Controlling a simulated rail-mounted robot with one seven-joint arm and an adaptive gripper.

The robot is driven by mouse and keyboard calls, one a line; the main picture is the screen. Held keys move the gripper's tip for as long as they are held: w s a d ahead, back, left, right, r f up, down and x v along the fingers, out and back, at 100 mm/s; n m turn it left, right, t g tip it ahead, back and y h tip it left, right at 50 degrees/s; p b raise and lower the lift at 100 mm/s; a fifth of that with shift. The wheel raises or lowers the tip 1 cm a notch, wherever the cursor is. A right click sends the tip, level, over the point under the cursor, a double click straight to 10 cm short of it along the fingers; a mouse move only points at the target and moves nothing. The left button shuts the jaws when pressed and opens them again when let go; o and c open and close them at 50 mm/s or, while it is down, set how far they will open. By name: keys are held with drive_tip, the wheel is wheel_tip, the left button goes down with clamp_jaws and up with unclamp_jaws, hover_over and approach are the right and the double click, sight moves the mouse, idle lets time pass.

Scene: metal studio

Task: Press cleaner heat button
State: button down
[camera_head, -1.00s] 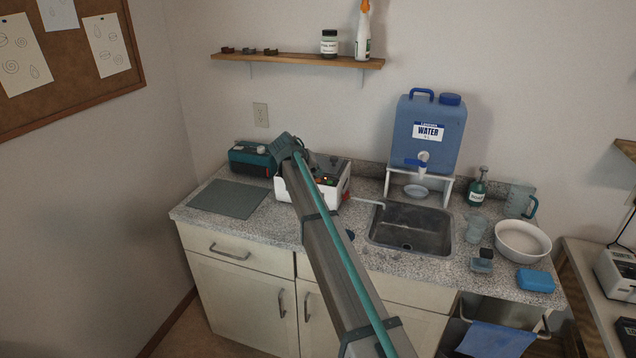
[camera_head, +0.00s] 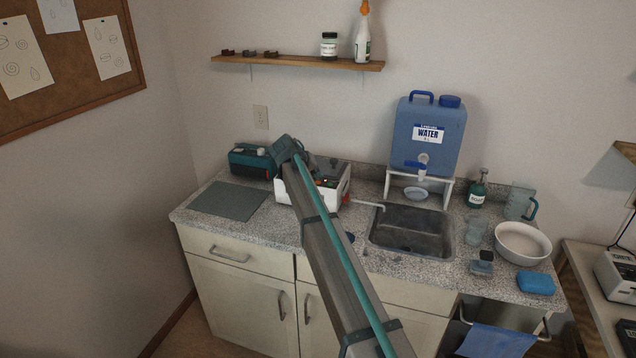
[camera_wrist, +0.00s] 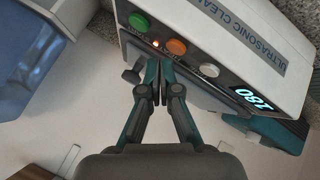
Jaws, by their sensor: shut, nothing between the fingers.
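The white ultrasonic cleaner (camera_head: 338,191) stands on the counter against the wall, partly hidden behind my arm. A small light (camera_wrist: 155,43) glows between the green and orange buttons. The button labels are too small to read surely. My gripper (camera_wrist: 160,60) is shut and empty, its tips close to the panel just beside the orange button. I cannot tell if they touch it.
A teal device (camera_head: 252,160) stands left of the cleaner, with a grey mat (camera_head: 228,200) in front. The sink (camera_head: 410,228) and blue water container (camera_head: 428,148) are to the right. A wall shelf (camera_head: 300,61) hangs above.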

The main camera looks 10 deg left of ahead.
sight(317, 182)
drive_tip(key=shift+f, duration=0.1)
idle(0.3)
drive_tip(key=shift+f+b, duration=0.3)
drive_tip(key=shift+f, duration=0.05)
drive_tip(key=shift+f, duration=0.2)
idle(0.5)
drive_tip(key=shift+r, duration=0.65)
drive_tip(key=shift+r+p, duration=0.85)
drive_tip(key=shift+r, duration=2.2)
